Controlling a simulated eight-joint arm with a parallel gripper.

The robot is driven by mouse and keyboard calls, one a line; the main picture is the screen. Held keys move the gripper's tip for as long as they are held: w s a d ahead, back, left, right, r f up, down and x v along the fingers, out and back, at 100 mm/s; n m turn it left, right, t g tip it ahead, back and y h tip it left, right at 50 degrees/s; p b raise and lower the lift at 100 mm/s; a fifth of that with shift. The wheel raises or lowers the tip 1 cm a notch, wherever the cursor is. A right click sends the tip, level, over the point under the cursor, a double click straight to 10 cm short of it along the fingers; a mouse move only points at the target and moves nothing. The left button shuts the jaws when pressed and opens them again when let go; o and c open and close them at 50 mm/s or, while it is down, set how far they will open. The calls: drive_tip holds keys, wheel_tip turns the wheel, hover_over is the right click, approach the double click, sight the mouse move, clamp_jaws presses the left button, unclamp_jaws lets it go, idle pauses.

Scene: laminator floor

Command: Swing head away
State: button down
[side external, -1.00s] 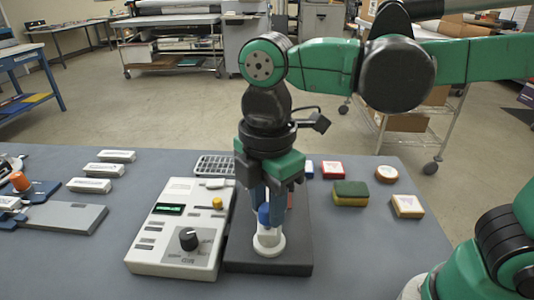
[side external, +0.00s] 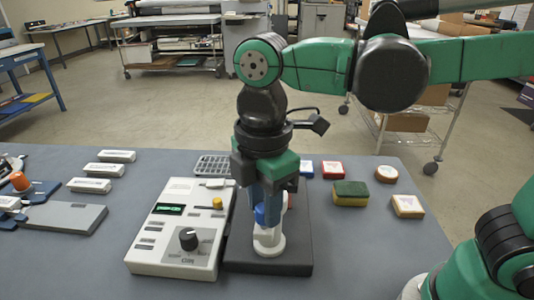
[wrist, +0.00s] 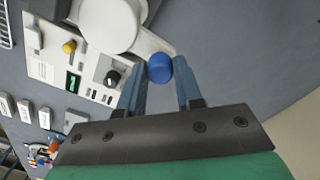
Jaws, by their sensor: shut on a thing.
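My gripper (wrist: 160,85) is shut on a blue knob (wrist: 160,68), which sits between its two blue-grey fingers in the wrist view. The knob is on the end of a white arm (wrist: 149,44) that joins a large round white head (wrist: 108,20). In the side view the blue knob (side external: 260,214) shows low beside the fingers, above a white round foot (side external: 269,246) on a dark base plate (side external: 290,258). My gripper hides much of the head and the upper part of this device in the side view.
A white control box (side external: 178,225) with a black dial (side external: 188,238) stands close on the left. A wire rack (side external: 212,166) lies behind it. A green-yellow sponge (side external: 350,193) and several small boxes lie to the right. The mat's front right is clear.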

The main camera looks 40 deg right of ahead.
drive_tip(key=w+m, duration=0.6)
drive_tip(key=m, duration=0.8)
drive_tip(key=shift+w+a, duration=0.25)
drive_tip(key=shift+a, duration=0.05)
idle(0.4)
drive_tip(key=c, duration=0.6)
unclamp_jaws()
wheel_tip(320, 180, up, 6)
drive_tip(key=shift+f, duration=0.15)
